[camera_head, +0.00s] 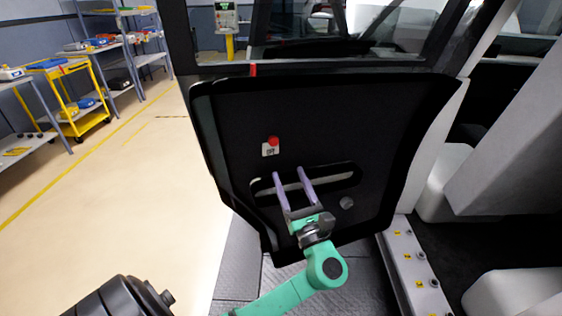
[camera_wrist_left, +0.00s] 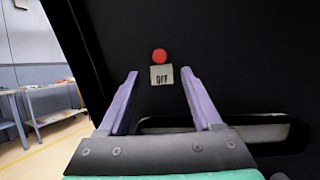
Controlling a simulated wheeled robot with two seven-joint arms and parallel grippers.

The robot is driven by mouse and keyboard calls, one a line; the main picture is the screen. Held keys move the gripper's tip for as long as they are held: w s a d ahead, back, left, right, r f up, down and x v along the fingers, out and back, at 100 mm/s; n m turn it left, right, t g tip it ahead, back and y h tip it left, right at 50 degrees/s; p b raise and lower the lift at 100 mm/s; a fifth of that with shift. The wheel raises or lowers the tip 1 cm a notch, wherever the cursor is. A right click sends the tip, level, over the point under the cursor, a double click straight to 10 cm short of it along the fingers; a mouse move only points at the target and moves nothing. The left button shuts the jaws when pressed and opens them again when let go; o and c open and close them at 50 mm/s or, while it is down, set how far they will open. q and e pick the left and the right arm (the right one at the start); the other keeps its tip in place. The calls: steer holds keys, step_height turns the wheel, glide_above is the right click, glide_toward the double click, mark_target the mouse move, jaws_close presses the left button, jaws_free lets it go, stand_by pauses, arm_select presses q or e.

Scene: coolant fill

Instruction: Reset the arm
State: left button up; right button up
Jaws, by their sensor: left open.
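My left gripper (camera_head: 290,177) is open and empty in front of a black door panel (camera_head: 225,130). Its two purple fingers point at the panel, and they also frame the view from the left wrist (camera_wrist_left: 160,100). A red button (camera_head: 273,141) with a white label reading OFF (camera_head: 269,150) is on the panel, just beyond and above the fingertips. In the left wrist view the red button (camera_wrist_left: 159,55) and the label (camera_wrist_left: 161,75) show between the fingertips. I cannot tell whether the fingers touch the panel. My right gripper is not in view.
An oblong slot (camera_head: 340,176) in the panel lies beside the fingers. A white sill (camera_head: 415,265) with several round fittings is at the lower right. A yellow cart (camera_head: 75,120) and shelves stand far left. The pale floor (camera_head: 120,190) at left is open.

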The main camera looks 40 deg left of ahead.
arm_select(q)
steer(key=v, duration=0.4)
steer(key=shift+d, duration=0.1)
